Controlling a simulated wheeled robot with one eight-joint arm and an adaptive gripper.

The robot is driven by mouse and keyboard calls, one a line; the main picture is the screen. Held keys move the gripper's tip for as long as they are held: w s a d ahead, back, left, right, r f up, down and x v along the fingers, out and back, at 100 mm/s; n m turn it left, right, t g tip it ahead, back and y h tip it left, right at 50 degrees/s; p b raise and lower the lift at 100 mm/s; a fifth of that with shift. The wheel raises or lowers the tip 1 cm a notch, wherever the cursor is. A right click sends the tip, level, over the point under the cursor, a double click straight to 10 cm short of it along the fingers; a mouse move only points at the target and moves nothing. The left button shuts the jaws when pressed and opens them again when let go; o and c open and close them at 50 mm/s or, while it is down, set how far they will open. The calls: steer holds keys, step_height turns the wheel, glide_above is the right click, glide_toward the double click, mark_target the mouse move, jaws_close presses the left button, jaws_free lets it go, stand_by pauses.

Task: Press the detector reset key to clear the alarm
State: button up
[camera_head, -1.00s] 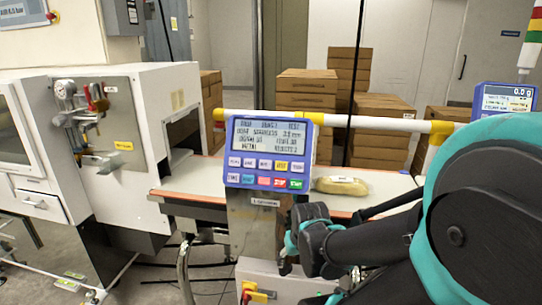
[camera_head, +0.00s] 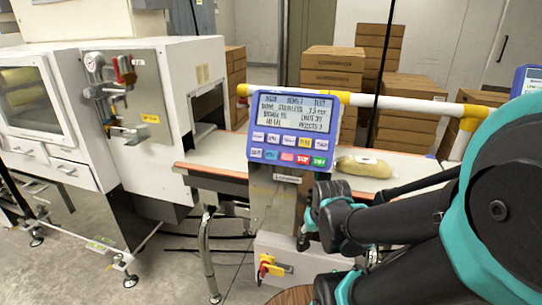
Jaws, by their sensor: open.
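The blue detector panel (camera_head: 296,128) stands on a metal post in the middle of the head view. Its lit screen (camera_head: 291,111) carries small text that I cannot read surely. Below it are two rows of keys, mostly white and yellow above. The lower row has blue, pink, a red key (camera_head: 303,159) and a green key (camera_head: 320,161). The key labels are too small to tell which is reset. My gripper (camera_head: 304,240) is partly seen below and right of the panel, apart from the keys. It is open, with nothing seen in it.
A belt (camera_head: 232,152) runs behind the panel, with a yellowish pack (camera_head: 364,167) on it. A white-and-yellow rail (camera_head: 396,101) crosses above. A white machine (camera_head: 170,75) stands left; boxes (camera_head: 332,75) are stacked behind. A red-and-yellow switch (camera_head: 268,264) sits below the panel.

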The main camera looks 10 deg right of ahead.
jaws_close()
stand_by(1.3)
